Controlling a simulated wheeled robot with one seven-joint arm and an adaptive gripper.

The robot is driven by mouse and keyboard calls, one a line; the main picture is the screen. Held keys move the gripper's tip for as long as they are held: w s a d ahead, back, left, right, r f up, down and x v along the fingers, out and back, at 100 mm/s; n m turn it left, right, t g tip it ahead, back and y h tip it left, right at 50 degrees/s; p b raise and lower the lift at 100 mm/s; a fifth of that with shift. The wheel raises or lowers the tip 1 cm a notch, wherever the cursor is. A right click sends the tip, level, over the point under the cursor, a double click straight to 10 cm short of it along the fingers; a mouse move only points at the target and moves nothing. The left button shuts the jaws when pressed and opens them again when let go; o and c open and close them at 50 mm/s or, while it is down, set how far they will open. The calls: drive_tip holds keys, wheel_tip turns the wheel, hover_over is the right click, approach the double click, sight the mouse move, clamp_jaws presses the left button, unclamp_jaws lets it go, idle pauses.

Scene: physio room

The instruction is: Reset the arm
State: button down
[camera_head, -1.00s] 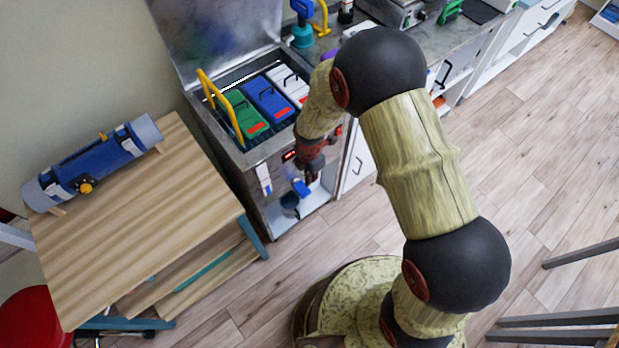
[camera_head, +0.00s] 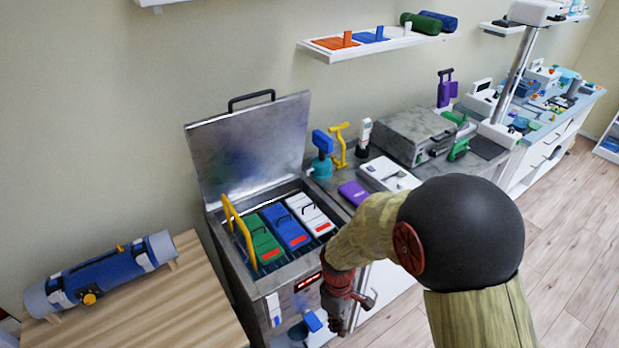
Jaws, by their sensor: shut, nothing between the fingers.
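My gripper (camera_head: 338,322) is at the end of my bent arm, low in front of the metal cabinet and pointing down. It is small in the view, shut, and holds nothing. The metal cabinet (camera_head: 262,284) stands with its lid (camera_head: 250,150) raised. Inside it are a green pack (camera_head: 262,240), a blue pack (camera_head: 287,229) and a white pack (camera_head: 309,213) side by side. A yellow handle frame (camera_head: 238,228) rises at the left of the packs. My gripper is outside the cabinet, near its front right side, and partly hides the front.
A wooden table (camera_head: 150,310) with a blue roll (camera_head: 100,270) stands to the left. The counter to the right holds a purple block (camera_head: 353,192), a white device (camera_head: 388,174) and a grey metal box (camera_head: 412,132). A wall shelf (camera_head: 380,43) hangs above. Open floor (camera_head: 575,270) is at the right.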

drive_tip(key=s+d+r+m+t, duration=0.2)
drive_tip(key=s+d+r+m, duration=0.1)
drive_tip(key=r, duration=0.8)
drive_tip(key=s+d+r+m+t, duration=0.3)
drive_tip(key=d+r+m, duration=0.1)
drive_tip(key=r, duration=0.6)
drive_tip(key=s+d+r+m+t, duration=0.2)
drive_tip(key=s+d+r+m, duration=0.2)
drive_tip(key=r, duration=0.7)
drive_tip(key=shift+r+t+y, duration=0.3)
drive_tip(key=shift+r, duration=0.05)
drive_tip(key=shift+d, duration=0.1)
